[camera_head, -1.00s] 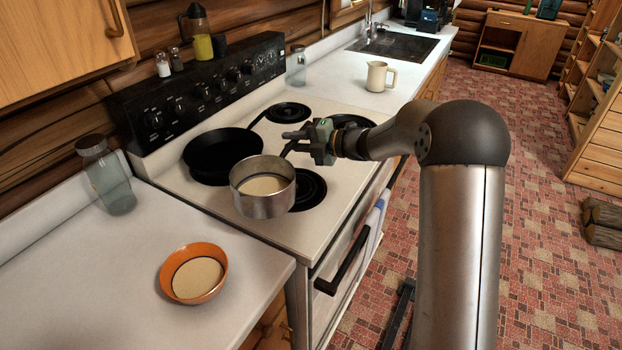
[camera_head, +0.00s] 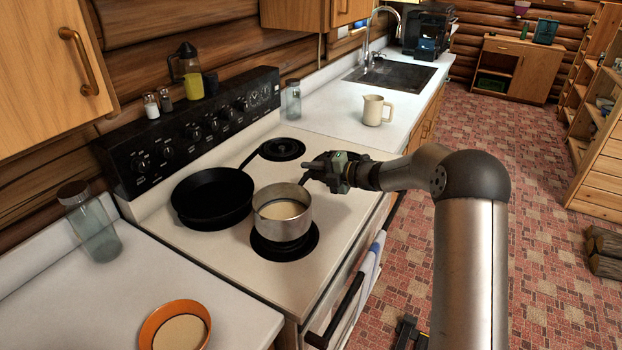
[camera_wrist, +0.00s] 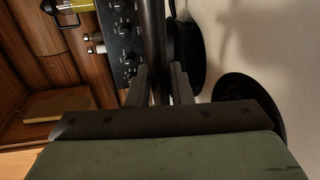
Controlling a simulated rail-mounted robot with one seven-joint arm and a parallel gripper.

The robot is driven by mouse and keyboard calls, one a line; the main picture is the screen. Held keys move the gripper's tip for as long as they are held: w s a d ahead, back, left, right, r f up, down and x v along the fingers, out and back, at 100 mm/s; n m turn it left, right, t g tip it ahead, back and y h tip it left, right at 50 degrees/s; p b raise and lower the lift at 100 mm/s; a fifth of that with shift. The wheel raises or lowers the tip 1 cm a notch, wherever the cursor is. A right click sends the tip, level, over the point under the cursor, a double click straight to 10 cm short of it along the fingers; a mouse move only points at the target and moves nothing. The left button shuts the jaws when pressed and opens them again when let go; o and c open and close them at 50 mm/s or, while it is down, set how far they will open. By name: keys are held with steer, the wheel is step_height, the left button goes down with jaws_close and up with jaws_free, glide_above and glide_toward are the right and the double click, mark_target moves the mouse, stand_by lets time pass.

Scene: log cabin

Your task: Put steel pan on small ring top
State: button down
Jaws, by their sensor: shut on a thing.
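The steel pan (camera_head: 283,217), with a pale disc of contents, hangs roughly level above the front left ring (camera_head: 284,247) of the stove, covering its far part in the head view. My gripper (camera_head: 322,167) is shut on the pan's handle, to the right of the bowl. The wrist view shows the dark handle (camera_wrist: 153,45) between the fingers. The back right ring (camera_head: 282,149) is bare. The front right ring is hidden behind my gripper. Which ring is the small one I cannot tell for sure.
A black skillet (camera_head: 212,198) sits on the back left of the stove, close to the steel pan. An orange bowl (camera_head: 150,328) and a glass jar (camera_head: 90,225) stand on the left counter. A cream jug (camera_head: 374,110) stands on the right counter.

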steer(key=shift+w+a+f+p, duration=0.15)
steer(key=shift+w+f+p, duration=0.15)
steer(key=shift+w+f, duration=0.85)
steer(key=shift+w+f+p, duration=0.1)
steer(key=shift+f+p, duration=0.25)
steer(key=shift+f, duration=1.45)
steer(key=c, duration=1.3)
jaws_free()
